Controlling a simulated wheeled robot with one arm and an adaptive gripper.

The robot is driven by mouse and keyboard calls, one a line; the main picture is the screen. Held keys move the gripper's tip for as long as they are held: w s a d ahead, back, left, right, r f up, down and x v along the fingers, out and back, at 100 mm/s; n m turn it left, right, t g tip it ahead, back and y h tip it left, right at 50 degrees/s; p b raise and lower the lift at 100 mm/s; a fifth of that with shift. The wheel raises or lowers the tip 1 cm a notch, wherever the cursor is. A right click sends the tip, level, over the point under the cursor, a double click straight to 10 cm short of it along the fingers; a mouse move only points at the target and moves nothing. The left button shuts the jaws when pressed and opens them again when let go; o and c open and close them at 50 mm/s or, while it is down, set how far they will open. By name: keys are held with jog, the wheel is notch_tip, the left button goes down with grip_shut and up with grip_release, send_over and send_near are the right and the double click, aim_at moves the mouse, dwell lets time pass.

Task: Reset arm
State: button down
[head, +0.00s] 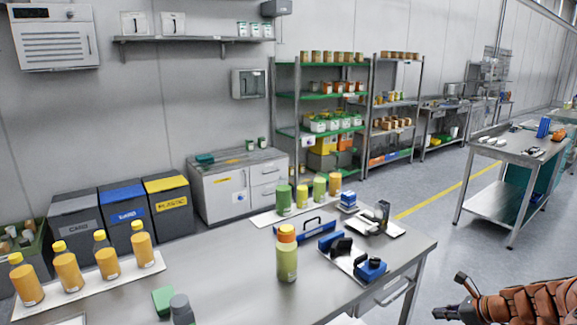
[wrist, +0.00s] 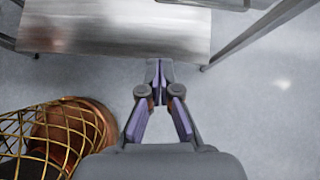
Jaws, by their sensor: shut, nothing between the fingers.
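My gripper (wrist: 158,75) is in the middle of the wrist view, with its two fingers together and nothing between them. It points over the grey floor, just in front of the lower shelf of a steel table (wrist: 110,40). In the head view my gripper (head: 440,313) is at the bottom right. It is to the right of the workbench and clear of it. My arm reaches in from the right edge there.
The steel workbench (head: 225,275) carries a green bottle with an orange cap (head: 287,255), orange bottles (head: 68,274) on a white tray, and blue-and-black parts (head: 370,268). Another steel table (head: 500,150) stands at right. Grey floor (head: 440,240) between them is free.

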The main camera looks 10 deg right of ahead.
jog(key=s+a+r+n+g+y, duration=0.15)
jog(key=a+r+n, duration=0.3)
jog(key=a, duration=0.45)
jog(key=s+a+r+n+g, duration=0.2)
jog(key=s+a+r+n, duration=0.15)
jog(key=a+n, duration=0.45)
jog(key=s+a+r+n+g, duration=0.25)
jog(key=a+r, duration=0.25)
jog(key=a, duration=0.6)
jog(key=s+a+r+n+g+h, duration=0.2)
jog(key=s+a+n, duration=0.5)
jog(key=s, duration=0.5)
jog(key=s+d+n+g+h, duration=0.1)
jog(key=s+n+h, duration=0.3)
jog(key=s, duration=1)
jog(key=d+n, duration=0.1)
jog(key=n, duration=0.2)
jog(key=shift+s+d+f+g, duration=0.2)
jog(key=shift+s+d+g, duration=0.1)
jog(key=shift+g, duration=0.1)
